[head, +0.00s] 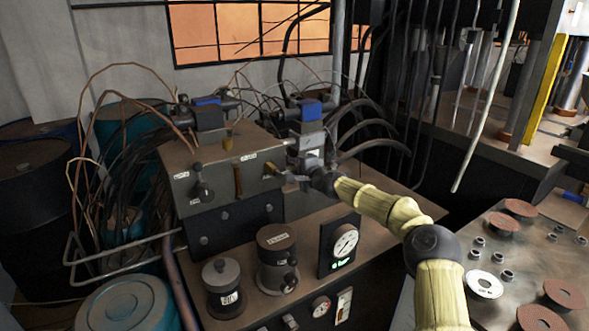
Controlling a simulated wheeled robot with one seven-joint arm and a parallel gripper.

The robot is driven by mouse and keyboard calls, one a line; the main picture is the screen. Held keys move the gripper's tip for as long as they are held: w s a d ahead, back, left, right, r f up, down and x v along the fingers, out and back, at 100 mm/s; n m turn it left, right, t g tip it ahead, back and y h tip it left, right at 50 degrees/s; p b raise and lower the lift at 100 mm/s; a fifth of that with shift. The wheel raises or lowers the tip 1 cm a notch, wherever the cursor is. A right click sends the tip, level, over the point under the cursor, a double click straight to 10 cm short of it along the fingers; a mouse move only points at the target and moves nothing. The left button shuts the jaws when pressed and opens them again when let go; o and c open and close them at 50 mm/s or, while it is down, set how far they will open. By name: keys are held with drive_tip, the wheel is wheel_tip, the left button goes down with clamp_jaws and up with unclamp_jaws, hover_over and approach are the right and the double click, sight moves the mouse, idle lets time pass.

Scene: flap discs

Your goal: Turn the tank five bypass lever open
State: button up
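A metal control box (222,160) stands on the bench with levers on its front face. A black lever (201,186) is at the left and a thin brass-brown lever (238,181) hangs down near the middle. Small white labels sit by them, too small to read, so I cannot tell which lever is tank five bypass. My gripper (283,174) is at the right end of the box front, beside a small yellowish part (270,168). The fingers are small and dark here; I cannot tell whether they touch or grip anything.
Two dark canisters (277,262) (222,287) and a gauge (344,241) with green lights stand below the box. Cables and hoses crowd behind and left. A metal table (520,255) at right holds several reddish discs (520,208) and small rings.

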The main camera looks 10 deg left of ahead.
drive_tip(key=shift+b+v, duration=0.3)
drive_tip(key=shift+v, duration=0.5)
drive_tip(key=b+v, duration=0.2)
drive_tip(key=v, duration=1.3)
drive_tip(key=shift+s+d+b, duration=0.15)
drive_tip(key=shift+s+b, duration=0.2)
drive_tip(key=shift+w+r, duration=0.1)
